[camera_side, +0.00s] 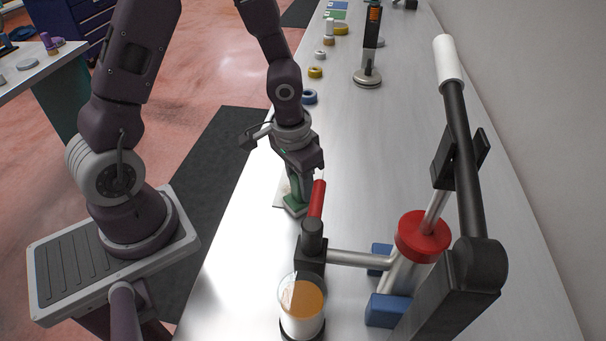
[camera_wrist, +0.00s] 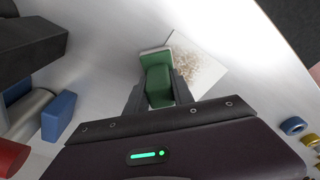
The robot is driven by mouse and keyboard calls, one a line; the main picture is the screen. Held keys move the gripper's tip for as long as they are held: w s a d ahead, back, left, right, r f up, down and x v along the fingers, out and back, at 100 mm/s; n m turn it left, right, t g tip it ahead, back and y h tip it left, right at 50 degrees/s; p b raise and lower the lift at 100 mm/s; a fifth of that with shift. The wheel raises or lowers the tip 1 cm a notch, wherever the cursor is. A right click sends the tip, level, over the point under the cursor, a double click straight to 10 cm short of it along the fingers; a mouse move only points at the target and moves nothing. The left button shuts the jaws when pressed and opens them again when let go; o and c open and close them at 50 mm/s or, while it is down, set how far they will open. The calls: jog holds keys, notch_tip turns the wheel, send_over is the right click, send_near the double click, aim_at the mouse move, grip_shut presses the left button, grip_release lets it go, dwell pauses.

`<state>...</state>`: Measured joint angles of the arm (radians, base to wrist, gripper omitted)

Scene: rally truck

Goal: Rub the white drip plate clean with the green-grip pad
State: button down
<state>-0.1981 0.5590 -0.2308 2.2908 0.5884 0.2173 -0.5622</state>
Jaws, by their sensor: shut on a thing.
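The green-grip pad (camera_wrist: 156,80) is held between the two fingers of my gripper (camera_wrist: 158,95), which is shut on its green grip. In the side view the pad (camera_side: 294,207) is low at the bench, under my gripper (camera_side: 300,180). The white drip plate (camera_wrist: 205,60) lies on the bench, with a brownish speckled stain (camera_wrist: 198,68) on its middle. The pad's front end overlaps the plate's left corner in the wrist view; I cannot tell whether it touches. In the side view only a pale edge of the plate (camera_side: 281,193) shows beside the pad.
Several coloured rings, including a blue one (camera_side: 309,97), lie farther along the bench.

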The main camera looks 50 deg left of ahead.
jog(key=shift+s+d, duration=0.2)
jog(key=shift+s, duration=0.05)
jog(key=shift+s+a, duration=0.85)
jog(key=shift+w+a, duration=1.55)
jog(key=shift+a, duration=0.1)
jog(key=shift+w+a+f, duration=0.15)
jog(key=shift+w+a, duration=1.15)
jog(key=shift+s+d, duration=2.8)
notch_tip(320, 180, up, 9)
jog(key=shift+f, duration=0.2)
jog(key=shift+s+d, duration=0.1)
